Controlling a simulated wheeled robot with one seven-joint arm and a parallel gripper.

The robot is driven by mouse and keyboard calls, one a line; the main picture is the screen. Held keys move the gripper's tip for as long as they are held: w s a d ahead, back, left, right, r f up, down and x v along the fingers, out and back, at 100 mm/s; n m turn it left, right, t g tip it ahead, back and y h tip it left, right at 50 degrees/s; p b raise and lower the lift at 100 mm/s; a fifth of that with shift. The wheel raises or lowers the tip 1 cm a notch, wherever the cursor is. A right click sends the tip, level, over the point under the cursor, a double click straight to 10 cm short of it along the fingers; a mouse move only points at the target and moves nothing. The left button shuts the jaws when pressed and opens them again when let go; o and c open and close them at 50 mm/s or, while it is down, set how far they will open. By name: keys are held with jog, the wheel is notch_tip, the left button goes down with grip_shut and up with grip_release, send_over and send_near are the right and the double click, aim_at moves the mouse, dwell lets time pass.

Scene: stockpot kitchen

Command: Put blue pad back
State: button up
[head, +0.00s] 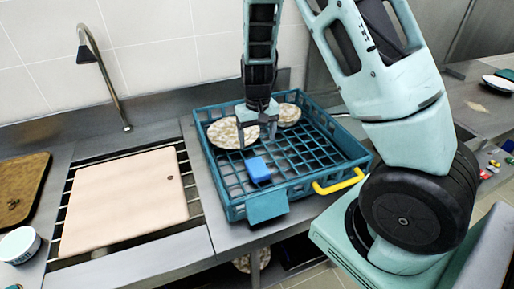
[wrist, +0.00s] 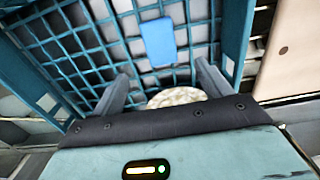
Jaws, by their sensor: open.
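A small blue pad (head: 258,170) lies on the grid floor of the teal crate (head: 236,208), left of the crate's middle. It also shows in the wrist view (wrist: 157,42), beyond my fingertips. My gripper (head: 257,140) points down inside the crate area, behind the pad and apart from it. In the wrist view its two fingers (wrist: 165,80) are spread with nothing between them. The part of the crate floor under my gripper is partly hidden.
Two speckled round pieces (head: 232,132) (head: 288,115) lie at the crate's back. A yellow handle (head: 338,182) is on its front rim. A pale board (head: 125,200) lies over the sink rack at left, near a tall faucet (head: 104,75). A brown tray (head: 20,185) is at far left.

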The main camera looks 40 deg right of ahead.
jog(key=s+a+r+n+y, duration=0.1)
jog(key=s+a+r+n, duration=0.3)
jog(key=a, duration=0.6)
jog(key=s+a+r+n+y, duration=0.1)
jog(key=s+a+r+n, duration=0.1)
jog(key=s+a+r, duration=0.55)
jog(key=s+a+r+n, duration=0.1)
jog(key=s+a+n, duration=0.1)
jog(key=s, duration=0.4)
jog(key=s+a+r+n+h, duration=0.1)
jog(key=s+a+n, duration=0.2)
jog(key=s+a, duration=0.2)
jog(key=shift+s+r, duration=0.35)
jog(key=shift+s, duration=0.55)
jog(key=shift+f, duration=0.1)
notch_tip(320, 180, down, 4)
jog(key=b, duration=0.4)
